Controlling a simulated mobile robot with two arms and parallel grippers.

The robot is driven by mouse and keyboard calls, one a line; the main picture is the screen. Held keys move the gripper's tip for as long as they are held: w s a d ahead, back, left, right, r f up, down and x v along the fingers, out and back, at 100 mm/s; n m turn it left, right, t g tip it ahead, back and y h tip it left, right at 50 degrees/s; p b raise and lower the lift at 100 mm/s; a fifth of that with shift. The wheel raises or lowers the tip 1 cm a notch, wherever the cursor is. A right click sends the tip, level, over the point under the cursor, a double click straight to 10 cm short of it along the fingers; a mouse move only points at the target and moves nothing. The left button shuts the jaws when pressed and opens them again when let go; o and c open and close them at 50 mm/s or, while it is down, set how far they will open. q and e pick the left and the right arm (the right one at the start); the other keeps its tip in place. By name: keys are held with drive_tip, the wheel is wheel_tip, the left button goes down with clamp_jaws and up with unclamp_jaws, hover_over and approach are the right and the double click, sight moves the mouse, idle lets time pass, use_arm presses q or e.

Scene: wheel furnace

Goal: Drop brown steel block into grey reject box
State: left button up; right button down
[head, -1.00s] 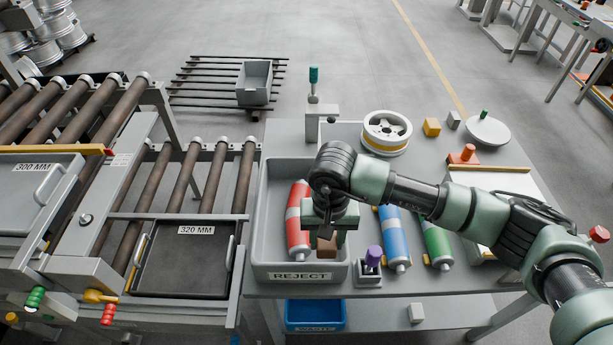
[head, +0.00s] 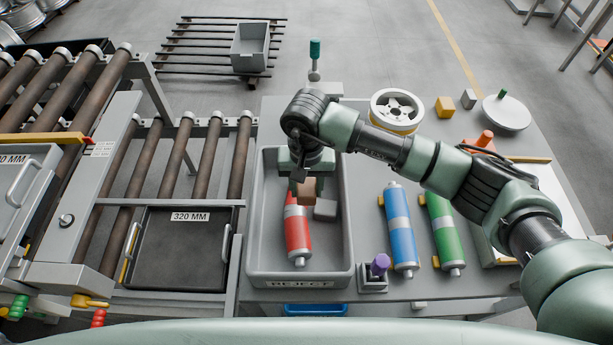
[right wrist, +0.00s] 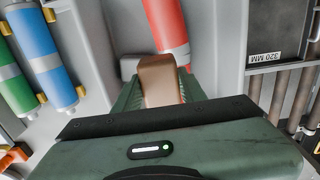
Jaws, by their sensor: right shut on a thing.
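The brown steel block (head: 304,190) is between the fingers of my right gripper (head: 303,178), over the inside of the grey reject box. It also shows in the right wrist view (right wrist: 160,80), between the green fingers (right wrist: 160,95). The grey reject box (head: 300,272) stands on the table with its REJECT label at the front. A red cylinder with a grey band (head: 297,236) and a grey block (head: 326,210) lie inside it. The gap between the brown block and the box floor is hard to judge. My left gripper is not in view.
Right of the box are a small holder with a purple-topped piece (head: 379,265), a blue cylinder (head: 400,230) and a green cylinder (head: 442,232). A wheel (head: 397,108) stands behind. The black 320 MM tray (head: 180,250) and rollers lie left. A box wall surrounds the gripper.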

sight(307, 193)
wheel_tip(307, 193, down, 2)
drive_tip(key=shift+w+f, duration=0.25)
drive_tip(key=shift+f, duration=0.25)
drive_tip(key=shift+f+b, duration=0.15)
drive_tip(key=shift+b, duration=0.15)
drive_tip(key=c, duration=1.2)
unclamp_jaws()
drive_tip(key=o, duration=0.5)
drive_tip(key=shift+c, duration=0.2)
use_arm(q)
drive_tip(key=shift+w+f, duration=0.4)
